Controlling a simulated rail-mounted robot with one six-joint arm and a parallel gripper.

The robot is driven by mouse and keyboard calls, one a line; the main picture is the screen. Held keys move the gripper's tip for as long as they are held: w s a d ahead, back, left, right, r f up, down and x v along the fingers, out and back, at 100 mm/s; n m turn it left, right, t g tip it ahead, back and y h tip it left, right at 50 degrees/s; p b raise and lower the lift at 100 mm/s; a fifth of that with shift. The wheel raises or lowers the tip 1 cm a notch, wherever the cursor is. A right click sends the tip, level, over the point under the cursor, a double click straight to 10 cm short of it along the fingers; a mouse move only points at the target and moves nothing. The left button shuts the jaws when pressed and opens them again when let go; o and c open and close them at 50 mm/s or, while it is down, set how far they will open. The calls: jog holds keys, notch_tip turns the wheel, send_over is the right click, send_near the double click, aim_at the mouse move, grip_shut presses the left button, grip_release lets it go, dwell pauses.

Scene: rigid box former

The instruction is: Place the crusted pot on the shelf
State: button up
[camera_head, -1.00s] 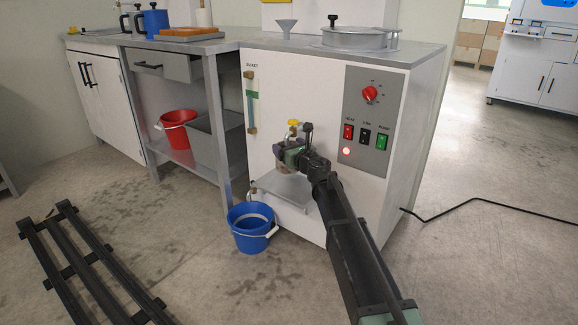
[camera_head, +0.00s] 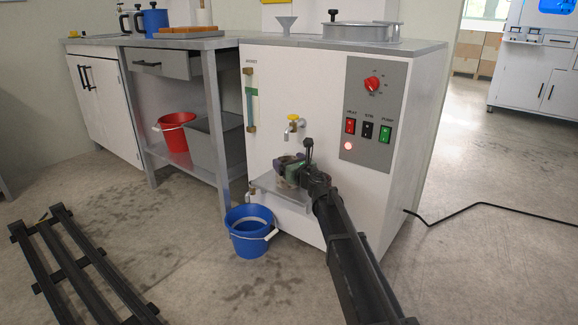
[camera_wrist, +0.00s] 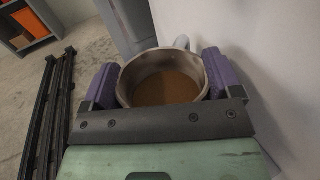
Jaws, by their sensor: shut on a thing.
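A metal pot (camera_wrist: 163,66) with a brown layer inside sits upright between the purple finger pads of my gripper (camera_wrist: 162,82) in the wrist view. In the head view my gripper (camera_head: 290,170) is low in front of the white machine, below the yellow-handled tap (camera_head: 292,121). It is just over the small grey shelf (camera_head: 300,200) on the machine's front.
A blue bucket (camera_head: 250,244) stands on the floor, left of and below the shelf. A black rail frame (camera_head: 75,270) lies at the lower left. The control panel (camera_head: 373,112) is right of the tap. A workbench (camera_head: 215,130) stands to the left.

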jog(key=shift+f, duration=0.2)
jog(key=o, duration=1.1)
jog(key=shift+r, duration=0.1)
